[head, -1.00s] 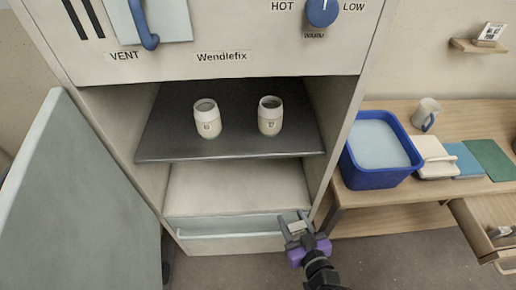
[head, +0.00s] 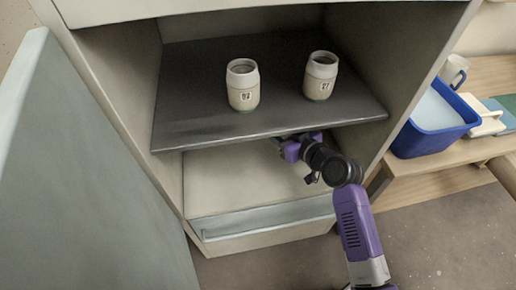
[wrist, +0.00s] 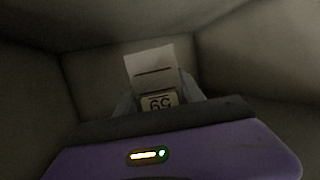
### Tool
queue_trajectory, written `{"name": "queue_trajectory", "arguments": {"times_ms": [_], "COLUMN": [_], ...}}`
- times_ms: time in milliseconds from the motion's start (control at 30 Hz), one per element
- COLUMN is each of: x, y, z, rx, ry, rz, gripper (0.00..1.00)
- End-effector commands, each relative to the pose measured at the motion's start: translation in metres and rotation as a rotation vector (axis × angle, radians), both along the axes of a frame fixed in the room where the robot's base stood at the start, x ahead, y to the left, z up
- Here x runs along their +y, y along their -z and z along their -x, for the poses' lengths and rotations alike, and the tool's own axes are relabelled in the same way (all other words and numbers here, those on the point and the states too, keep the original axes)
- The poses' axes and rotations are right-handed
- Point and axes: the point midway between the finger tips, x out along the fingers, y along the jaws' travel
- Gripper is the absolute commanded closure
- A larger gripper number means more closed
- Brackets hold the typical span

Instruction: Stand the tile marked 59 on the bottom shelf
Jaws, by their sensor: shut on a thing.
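The tile marked 59 (wrist: 150,68) is pale with a dark line across it. Its number reads upside down in the wrist view. My gripper (wrist: 158,92) is shut on it, one finger on each side of its numbered part. In the head view my gripper (head: 284,146) reaches into the lower compartment, under the dark shelf. Its fingertips and the tile are hidden there by the shelf edge. The pale bottom shelf (head: 228,182) looks bare where it shows. I cannot tell whether the tile touches it.
The dark upper shelf (head: 190,110) hangs close above my gripper and holds a left jar (head: 243,88) and a right jar (head: 320,76). The open door (head: 85,170) stands at left. A blue tub (head: 425,138) is on the side table at right.

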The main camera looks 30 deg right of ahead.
Motion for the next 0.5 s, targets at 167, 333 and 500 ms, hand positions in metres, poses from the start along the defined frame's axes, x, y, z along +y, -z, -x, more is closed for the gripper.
{"name": "queue_trajectory", "arguments": {"times_ms": [167, 333, 500], "x": [-0.011, -0.011, -0.011], "y": [0.008, 0.039, 0.058], "z": [-0.003, -0.003, -0.003], "rx": [0.002, 0.003, 0.001], "ry": [0.001, 0.001, 0.0], "rz": [-0.002, -0.002, -0.001], "gripper": [1.0, 1.0, 1.0]}}
